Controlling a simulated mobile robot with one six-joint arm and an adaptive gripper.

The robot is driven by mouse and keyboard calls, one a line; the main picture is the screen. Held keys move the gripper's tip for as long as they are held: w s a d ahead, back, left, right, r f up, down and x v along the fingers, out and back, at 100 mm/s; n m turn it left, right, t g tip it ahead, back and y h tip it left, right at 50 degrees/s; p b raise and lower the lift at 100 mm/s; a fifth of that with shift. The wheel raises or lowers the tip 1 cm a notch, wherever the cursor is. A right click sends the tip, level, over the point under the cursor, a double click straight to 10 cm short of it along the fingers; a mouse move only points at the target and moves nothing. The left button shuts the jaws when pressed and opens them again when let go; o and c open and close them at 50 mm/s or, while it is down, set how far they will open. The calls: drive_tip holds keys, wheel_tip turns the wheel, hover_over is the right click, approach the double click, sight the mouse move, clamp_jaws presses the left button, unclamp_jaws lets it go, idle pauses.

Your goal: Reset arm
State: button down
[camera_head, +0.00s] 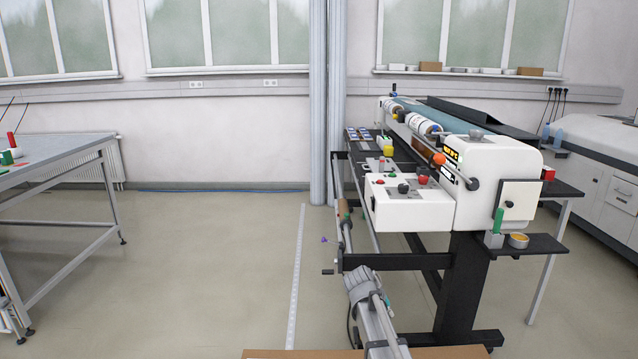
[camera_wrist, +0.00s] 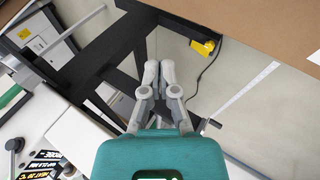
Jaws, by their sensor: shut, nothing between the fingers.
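In the wrist view my gripper (camera_wrist: 158,72) has its two grey fingertips together, with nothing between them. Black frame beams of the machine lie beyond and to the left of the fingers, with grey floor past them. My grey arm shows at the bottom centre of the head view, in front of the machine's black frame. I cannot make out the fingertips there.
A white laminating machine (camera_head: 412,206) on black legs stands right of centre. A grey table (camera_head: 62,158) is at the left. A brown board (camera_head: 300,354) lies along the bottom edge. A yellow block (camera_wrist: 205,47) with a cable lies near the frame.

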drive_tip(key=s+a+f+m+g+y, duration=0.1)
drive_tip(key=s+f+y, duration=0.15)
drive_tip(key=s, duration=0.85)
drive_tip(key=s+a+f+m+g+y, duration=0.1)
drive_tip(key=s+a+g+y, duration=0.15)
drive_tip(key=s, duration=0.75)
wheel_tip(320, 180, up, 22)
drive_tip(key=y+p, duration=0.1)
drive_tip(key=p, duration=2.1)
drive_tip(key=shift+s+d+r, duration=0.2)
drive_tip(key=shift+s, duration=0.05)
drive_tip(key=shift+t, duration=0.25)
